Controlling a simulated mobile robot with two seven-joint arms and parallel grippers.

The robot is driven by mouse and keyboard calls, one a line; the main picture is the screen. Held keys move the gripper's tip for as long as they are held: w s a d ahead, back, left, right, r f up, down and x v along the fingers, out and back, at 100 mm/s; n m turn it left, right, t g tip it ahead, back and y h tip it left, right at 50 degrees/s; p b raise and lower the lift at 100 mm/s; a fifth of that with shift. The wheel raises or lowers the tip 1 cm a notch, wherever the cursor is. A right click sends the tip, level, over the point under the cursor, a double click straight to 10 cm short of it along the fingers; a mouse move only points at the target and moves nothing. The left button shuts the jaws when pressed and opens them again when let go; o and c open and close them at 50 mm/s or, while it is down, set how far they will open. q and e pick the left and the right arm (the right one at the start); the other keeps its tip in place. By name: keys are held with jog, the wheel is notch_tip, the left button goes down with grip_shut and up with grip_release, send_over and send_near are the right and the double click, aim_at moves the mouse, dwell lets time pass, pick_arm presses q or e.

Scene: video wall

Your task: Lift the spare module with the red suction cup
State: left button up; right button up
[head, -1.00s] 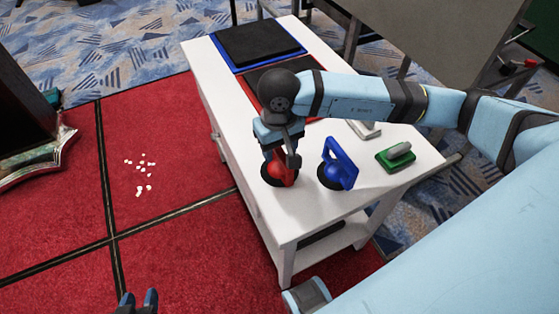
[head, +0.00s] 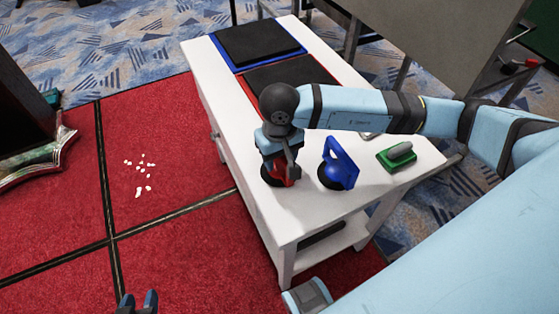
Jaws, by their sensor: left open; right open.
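The red suction cup (head: 281,180) stands on the white table near its front left edge, and its top is mostly hidden by my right gripper (head: 284,170). That gripper is open, pointing down with its fingers at the cup's handle. I cannot tell whether they touch it. Two flat black modules lie at the far end of the table, one on a blue mat (head: 260,66) and one on a red mat (head: 247,88). I cannot tell which is the spare. My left gripper (head: 138,301) is open and empty, low over the red carpet.
A blue suction cup (head: 340,165) stands close to the right of the red one. A green block with a grey handle (head: 397,155) lies further right on the white table (head: 300,220). Small white bits (head: 140,174) lie on the carpet.

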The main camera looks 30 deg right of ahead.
jog(key=shift+f, duration=0.15)
jog(key=shift+c, duration=0.2)
dwell(0.3)
grip_shut()
